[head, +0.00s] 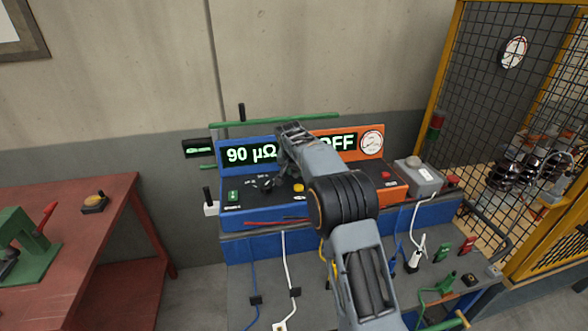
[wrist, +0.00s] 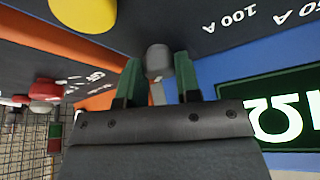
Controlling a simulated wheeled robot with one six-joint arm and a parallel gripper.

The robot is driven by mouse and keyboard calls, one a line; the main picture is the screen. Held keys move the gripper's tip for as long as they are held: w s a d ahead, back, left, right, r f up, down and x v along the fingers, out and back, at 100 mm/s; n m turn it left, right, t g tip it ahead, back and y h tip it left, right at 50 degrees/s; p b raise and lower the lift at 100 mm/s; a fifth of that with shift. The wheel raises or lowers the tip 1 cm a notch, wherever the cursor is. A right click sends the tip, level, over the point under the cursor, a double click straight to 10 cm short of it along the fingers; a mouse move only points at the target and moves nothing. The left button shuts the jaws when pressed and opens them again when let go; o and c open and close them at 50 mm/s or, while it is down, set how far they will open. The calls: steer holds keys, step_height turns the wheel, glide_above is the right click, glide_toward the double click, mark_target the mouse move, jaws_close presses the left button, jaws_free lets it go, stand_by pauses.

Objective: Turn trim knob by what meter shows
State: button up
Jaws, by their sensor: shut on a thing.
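My gripper (wrist: 158,72) has its two green fingers closed on the sides of a small grey knob (wrist: 157,58) in the wrist view. I cannot read a label for this knob. In the head view my arm reaches over the blue meter unit (head: 240,208), and the gripped knob is hidden behind it. The unit's green display (head: 250,154) reads 90 µΩ. A second display (head: 345,142), on the orange unit (head: 388,186), is partly covered by my arm; "FF" shows. A round dial (head: 372,143) sits at its right.
A dark selector knob (head: 264,184) and a yellow button (head: 299,187) are on the blue unit's panel. A grey box (head: 418,176) stands at the right. Cables and clips lie on the lower bench (head: 315,290). A yellow-framed mesh cage closes the right side.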

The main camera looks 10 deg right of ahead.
steer(key=shift+m+h, duration=0.3)
steer(key=shift+m, duration=0.2)
stand_by(0.3)
steer(key=o, duration=0.9)
steer(key=shift+o, duration=0.2)
steer(key=v, duration=1.4)
steer(key=shift+b, duration=0.4)
steer(key=shift+w, duration=0.1)
